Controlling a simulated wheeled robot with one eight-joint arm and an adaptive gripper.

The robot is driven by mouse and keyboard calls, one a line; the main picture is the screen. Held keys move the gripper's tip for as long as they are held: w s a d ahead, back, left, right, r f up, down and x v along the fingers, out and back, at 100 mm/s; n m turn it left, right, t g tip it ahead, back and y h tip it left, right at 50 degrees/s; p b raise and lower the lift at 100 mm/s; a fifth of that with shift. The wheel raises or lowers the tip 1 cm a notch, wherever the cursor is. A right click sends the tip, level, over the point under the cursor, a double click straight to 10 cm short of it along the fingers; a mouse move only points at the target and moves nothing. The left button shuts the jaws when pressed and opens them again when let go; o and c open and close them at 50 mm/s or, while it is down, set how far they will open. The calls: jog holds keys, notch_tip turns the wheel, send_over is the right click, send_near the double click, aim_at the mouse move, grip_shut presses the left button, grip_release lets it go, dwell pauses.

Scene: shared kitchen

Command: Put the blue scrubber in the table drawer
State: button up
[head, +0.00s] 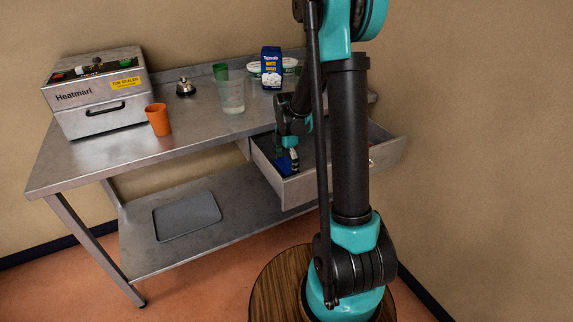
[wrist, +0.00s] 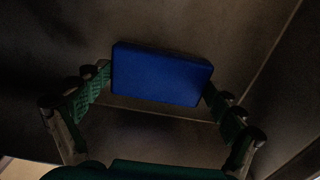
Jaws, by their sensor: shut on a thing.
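The blue scrubber (wrist: 160,75) is a blue block between the two fingers of my gripper (wrist: 158,88) in the wrist view. Both fingertips touch its ends, so the gripper is shut on it. In the head view the table drawer (head: 300,189) is pulled out at the right end of the metal table. My gripper (head: 289,158) points down inside the open drawer, near its left side. The blue scrubber (head: 283,165) shows low between the drawer walls. Whether it touches the drawer floor I cannot tell. My arm hides the middle of the drawer.
On the metal table (head: 110,155) stand a tub sealer (head: 97,92), an orange cup (head: 158,119), a bell (head: 185,87), a clear cup (head: 231,95), a green cup (head: 220,71) and a blue carton (head: 271,68). A grey tray (head: 187,216) lies on the lower shelf.

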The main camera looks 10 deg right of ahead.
aim_at(287, 165)
jog(key=o, duration=0.9)
jog(key=shift+f, duration=0.1)
jog(key=shift+c, duration=0.2)
notch_tip(287, 165, up, 12)
